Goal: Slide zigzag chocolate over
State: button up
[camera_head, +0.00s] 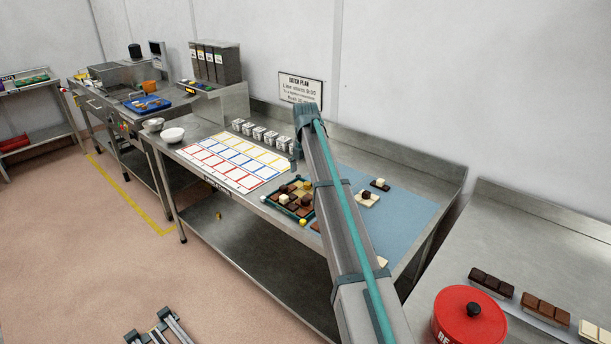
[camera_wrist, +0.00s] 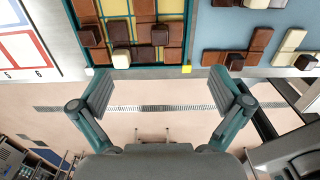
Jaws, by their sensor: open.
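My gripper (camera_wrist: 166,80) is open and empty in the wrist view, its two fingers wide apart below the front edge of a teal-framed tray (camera_wrist: 118,69). The tray holds brown, dark and cream chocolate blocks in a grid. Right of it on the blue mat (camera_wrist: 225,28) lie a brown piece (camera_wrist: 261,39) with a dark knob and a cream piece (camera_wrist: 294,38) with a dark knob, both stepped in outline. I cannot tell which is the zigzag one. In the head view the tray (camera_head: 270,204) is partly behind my arm, which also hides some of the mat (camera_head: 405,210).
A sheet of coloured cells (camera_head: 228,183) lies left of the tray, with several small white containers (camera_head: 259,133) behind. A red pot (camera_head: 455,325) and chocolate bars (camera_head: 492,281) stand on the right counter.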

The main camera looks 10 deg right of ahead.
aim_at(305, 199)
jog(key=shift+f, duration=0.15)
notch_tip(305, 199, down, 11)
jog(key=p, duration=0.3)
jog(key=shift+r, duration=0.2)
dwell(0.4)
jog(key=shift+s, duration=0.1)
grip_shut()
jog(key=shift+s+f, duration=0.1)
dwell(0.4)
jog(key=c, duration=0.8)
grip_release()
jog(key=shift+f, duration=0.1)
jog(key=shift+c, duration=0.2)
jog(key=shift+o, duration=0.4)
